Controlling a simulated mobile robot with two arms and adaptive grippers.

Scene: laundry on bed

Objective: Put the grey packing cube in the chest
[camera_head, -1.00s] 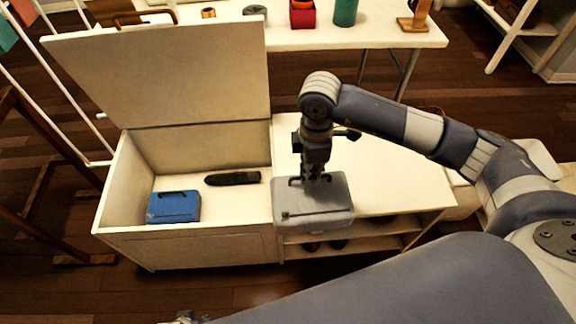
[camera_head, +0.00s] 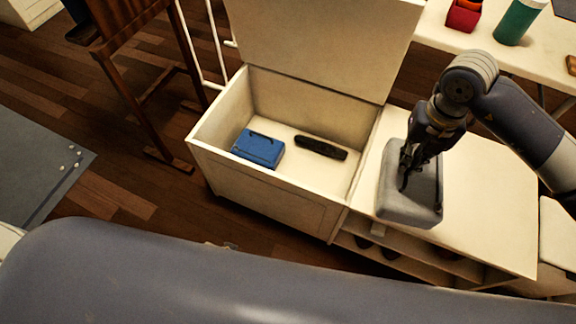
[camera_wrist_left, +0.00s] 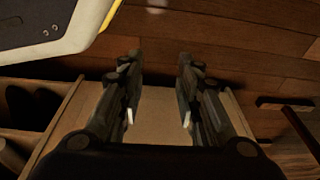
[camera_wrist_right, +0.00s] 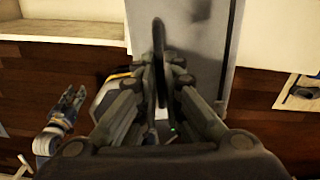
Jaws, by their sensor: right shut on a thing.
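The grey packing cube (camera_head: 425,197) is at the bench top right of the chest; I cannot tell whether it touches the bench. My right gripper (camera_head: 406,168) is shut on its handle strap. In the right wrist view my right gripper (camera_wrist_right: 160,65) is shut on a dark strap of the grey packing cube (camera_wrist_right: 205,35). The cream chest (camera_head: 262,192) has its lid (camera_head: 318,45) raised. A blue packing cube (camera_head: 258,149) and a black item (camera_head: 321,147) lie inside. My left gripper (camera_wrist_left: 157,115) is open and empty in the left wrist view.
The cream bench (camera_head: 490,215) with open shelves adjoins the chest's right side. A white table (camera_head: 545,60) behind holds a red box (camera_head: 463,15) and a green cup (camera_head: 521,22). A brown wooden frame (camera_head: 150,110) stands left of the chest. The chest floor has free room.

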